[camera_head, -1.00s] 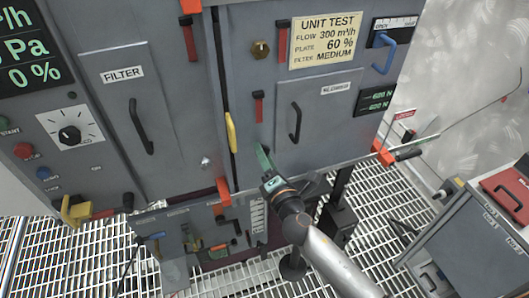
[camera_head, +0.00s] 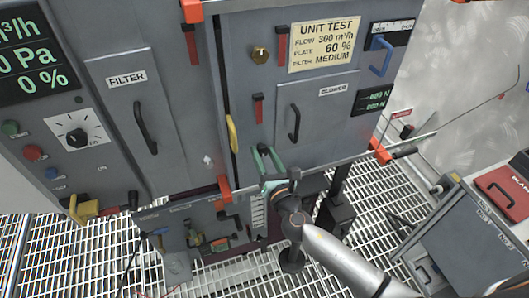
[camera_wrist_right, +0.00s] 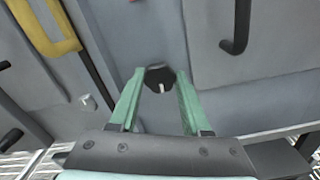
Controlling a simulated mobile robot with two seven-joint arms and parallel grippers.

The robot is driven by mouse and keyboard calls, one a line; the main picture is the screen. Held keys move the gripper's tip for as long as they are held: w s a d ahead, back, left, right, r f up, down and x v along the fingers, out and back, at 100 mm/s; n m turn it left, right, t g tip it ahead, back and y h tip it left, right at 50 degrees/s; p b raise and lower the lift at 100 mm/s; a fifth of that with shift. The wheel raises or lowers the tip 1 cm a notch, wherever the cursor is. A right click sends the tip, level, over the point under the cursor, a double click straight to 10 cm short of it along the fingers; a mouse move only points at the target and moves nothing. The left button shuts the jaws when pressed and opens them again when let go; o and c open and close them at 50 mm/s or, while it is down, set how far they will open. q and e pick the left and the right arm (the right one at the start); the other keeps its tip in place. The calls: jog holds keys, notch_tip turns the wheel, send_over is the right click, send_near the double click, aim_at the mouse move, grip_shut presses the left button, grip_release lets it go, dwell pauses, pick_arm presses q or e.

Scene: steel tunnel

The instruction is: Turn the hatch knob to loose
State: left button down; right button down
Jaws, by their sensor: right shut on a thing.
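A dark round knob (camera_wrist_right: 159,78) with a pale mark on its face is on the grey cabinet front in the right wrist view. The two green fingers of my right gripper (camera_wrist_right: 160,74) reach to either side of it and are shut on it. My left gripper is not in view.
A yellow handle (camera_head: 232,134) is just left of my right gripper. Black door handles (camera_head: 294,122) and red levers (camera_head: 258,108) are close by. A bar with orange clamps (camera_head: 223,188) runs along the cabinet's lower edge. A grey cart (camera_head: 470,250) stands at right.

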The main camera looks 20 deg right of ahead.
jog(key=shift+w+r, duration=0.1)
jog(key=shift+r, duration=0.1)
dwell(0.3)
jog(key=c, duration=0.6)
grip_release()
jog(key=shift+f, duration=0.1)
jog(key=shift+c, duration=0.2)
jog(key=s+b, duration=0.1)
jog(key=s, duration=1.1)
jog(key=shift+s+d, duration=0.25)
jog(key=shift+f, duration=0.1)
